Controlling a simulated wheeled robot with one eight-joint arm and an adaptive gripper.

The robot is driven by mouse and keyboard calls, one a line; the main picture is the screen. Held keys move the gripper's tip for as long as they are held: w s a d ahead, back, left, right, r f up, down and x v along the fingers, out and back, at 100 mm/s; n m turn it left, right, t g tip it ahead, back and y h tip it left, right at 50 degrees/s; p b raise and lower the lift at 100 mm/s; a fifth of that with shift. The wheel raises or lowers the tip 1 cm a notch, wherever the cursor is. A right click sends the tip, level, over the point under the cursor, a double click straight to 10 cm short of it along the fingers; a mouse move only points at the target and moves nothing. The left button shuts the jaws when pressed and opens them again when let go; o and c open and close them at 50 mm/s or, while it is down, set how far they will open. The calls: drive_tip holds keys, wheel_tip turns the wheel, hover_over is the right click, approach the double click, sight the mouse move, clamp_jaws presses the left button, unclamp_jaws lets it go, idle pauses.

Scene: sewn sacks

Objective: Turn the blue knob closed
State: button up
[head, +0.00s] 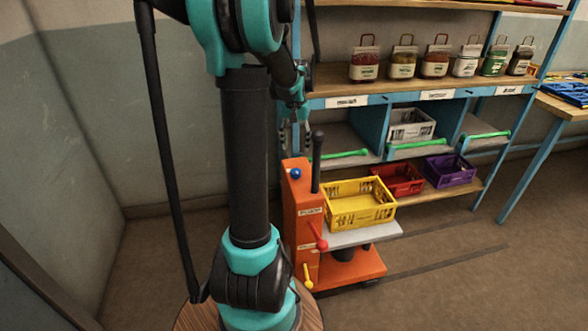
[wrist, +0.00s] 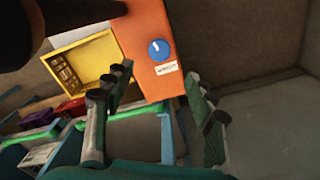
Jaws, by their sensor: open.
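The blue knob (head: 296,173) is on the upper part of an orange lift cart (head: 302,230). In the wrist view the knob (wrist: 159,50) is a round blue dial with a white mark pointing roughly up in the picture, above a small white label (wrist: 166,69). My gripper (wrist: 165,95) is open and empty. Its fingers stand apart below the knob in the wrist view, with the knob between their lines and not touched.
The cart has a black post (head: 316,160), a red lever (head: 316,236) and a yellow lever (head: 308,276). A yellow crate (head: 358,222) sits on its platform. Red (head: 402,192) and purple (head: 450,170) crates are on the low shelf.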

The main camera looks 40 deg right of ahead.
sight(296, 171)
wheel_tip(296, 171, down, 11)
idle(0.4)
